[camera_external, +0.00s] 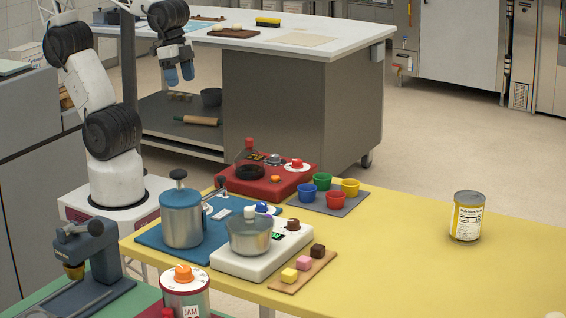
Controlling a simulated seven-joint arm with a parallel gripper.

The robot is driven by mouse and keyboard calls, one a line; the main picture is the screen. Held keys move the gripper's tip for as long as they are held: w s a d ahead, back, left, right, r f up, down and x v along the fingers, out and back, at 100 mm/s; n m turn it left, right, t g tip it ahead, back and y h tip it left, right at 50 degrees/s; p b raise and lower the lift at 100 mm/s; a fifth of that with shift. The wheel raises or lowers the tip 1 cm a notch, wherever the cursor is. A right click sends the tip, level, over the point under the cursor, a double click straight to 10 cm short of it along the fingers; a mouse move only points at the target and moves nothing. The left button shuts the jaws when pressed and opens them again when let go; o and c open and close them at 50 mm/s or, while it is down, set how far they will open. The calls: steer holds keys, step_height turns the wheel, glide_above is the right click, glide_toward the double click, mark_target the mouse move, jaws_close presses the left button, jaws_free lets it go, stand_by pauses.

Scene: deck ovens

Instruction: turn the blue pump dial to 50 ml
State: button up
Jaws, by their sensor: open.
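The blue pump (181,222) has a metal cylinder with a blue lid and stands on a blue base at the left end of the yellow table. The blue dial (262,207) is a small knob on a white disc, right of the cylinder; a grey lever rises nearby. The dial's markings are too small to read, so I cannot tell its setting. My gripper (179,76) is open and empty, pointing down with blue fingertips. It is high up, well above the pump and apart from it.
A white unit with a metal pot (250,236) stands close in front of the dial. A red unit (264,176) is behind it. Several coloured cups (322,188) and a board of small cubes (302,270) lie to the right. A yellow can (467,216) stands farther right; the table between is clear.

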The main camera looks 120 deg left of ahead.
steer(key=w+d+f+g, duration=0.1)
steer(key=w+f, duration=0.2)
steer(key=w, duration=0.5)
steer(key=w+d+f, duration=0.1)
steer(key=w+f, duration=0.2)
steer(key=w, duration=0.5)
steer(key=g, duration=0.2)
glide_above(261, 203)
steer(key=f, duration=1.3)
steer(key=shift+s+a+f, duration=0.1)
steer(key=shift+s+f, duration=0.1)
steer(key=shift+f, duration=0.1)
steer(key=shift+w+f, duration=0.25)
steer(key=shift+f, duration=0.1)
steer(key=shift+f, duration=0.15)
steer(key=shift+f, duration=3.75)
steer(key=c, duration=0.9)
